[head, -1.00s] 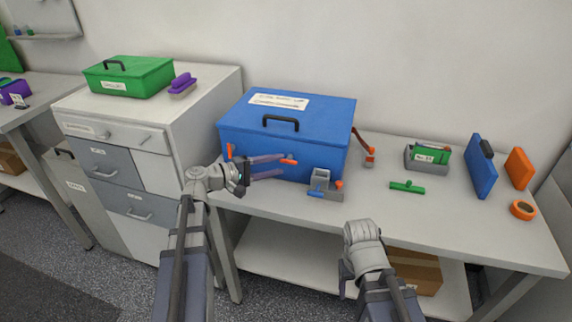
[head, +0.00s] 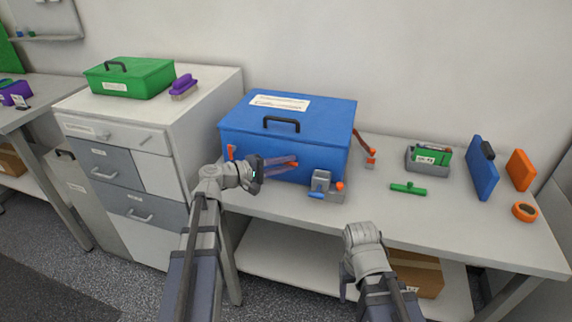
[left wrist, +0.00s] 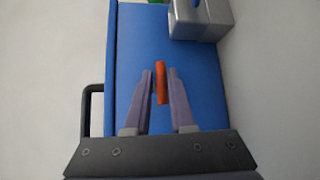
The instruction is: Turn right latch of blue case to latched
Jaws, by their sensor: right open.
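The blue case (head: 285,135) stands closed on the bench, with a black handle on its lid. Its right latch (head: 295,163) is a small orange bar on the front face; in the left wrist view the latch (left wrist: 161,83) lies lengthwise between my fingers. The left latch (head: 231,152) is orange and upright. My left gripper (head: 290,162) is at the right latch, its fingers on either side of it; in the left wrist view the gripper (left wrist: 160,75) shows a slight gap beside the bar. My right gripper (head: 349,277) hangs low before the bench, its fingers mostly hidden.
A grey device (head: 322,184) with a blue lever and orange knob stands just right of the latch, close to the case front. A green T-shaped tool (head: 408,188), grey holder (head: 428,158) and orange tape roll (head: 524,211) lie further right. The bench front (head: 430,225) is clear.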

